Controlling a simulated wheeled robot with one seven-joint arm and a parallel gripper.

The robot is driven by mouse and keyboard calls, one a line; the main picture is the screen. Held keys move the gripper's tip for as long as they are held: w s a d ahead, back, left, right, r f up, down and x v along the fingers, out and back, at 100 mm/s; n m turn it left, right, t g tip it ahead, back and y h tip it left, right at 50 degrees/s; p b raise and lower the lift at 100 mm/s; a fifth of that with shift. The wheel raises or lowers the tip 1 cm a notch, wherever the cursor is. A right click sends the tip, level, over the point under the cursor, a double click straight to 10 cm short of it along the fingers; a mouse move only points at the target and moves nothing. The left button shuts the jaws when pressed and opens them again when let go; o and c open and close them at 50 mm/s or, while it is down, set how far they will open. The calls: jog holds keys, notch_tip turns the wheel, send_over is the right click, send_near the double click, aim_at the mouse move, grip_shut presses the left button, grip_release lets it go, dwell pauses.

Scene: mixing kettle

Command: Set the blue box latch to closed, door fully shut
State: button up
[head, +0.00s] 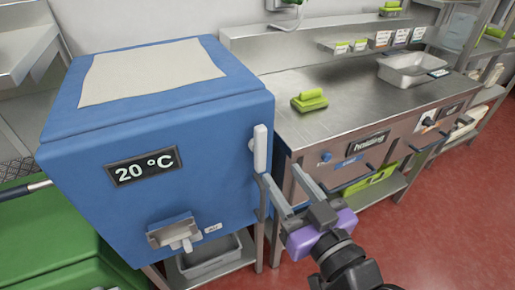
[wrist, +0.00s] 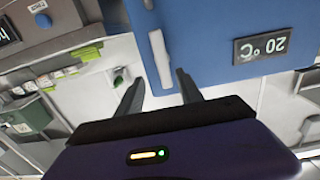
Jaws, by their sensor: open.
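The blue box (head: 195,120) stands at the left in the head view, with a "20 °C" display on its front. Its front looks flush with the body, with no clear gap visible. A pale latch handle (head: 260,148) sits upright at the front's right edge. My gripper (head: 282,174) is open and empty, just below and to the right of the latch. In the upside-down wrist view the latch (wrist: 158,50) lies between the lines of the two fingertips (wrist: 159,76). I see no contact, and the depth between them is hard to tell.
A steel counter (head: 345,90) with a green item (head: 309,100) stands right of the box. A spout (head: 176,235) juts from the box's lower front above a metal tray (head: 210,258). A green bin (head: 50,240) is at the lower left. The red floor (head: 450,210) at right is clear.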

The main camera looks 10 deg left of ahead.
aim_at(263, 149)
jog(key=shift+a+r+p+x, duration=0.1)
jog(key=shift+r+p+x, duration=0.1)
jog(key=shift+x, duration=1.85)
jog(key=shift+a+r+p+x, duration=0.1)
jog(key=shift+p+x, duration=0.1)
jog(key=shift+x, duration=1.85)
jog(key=shift+s, duration=0.15)
grip_shut()
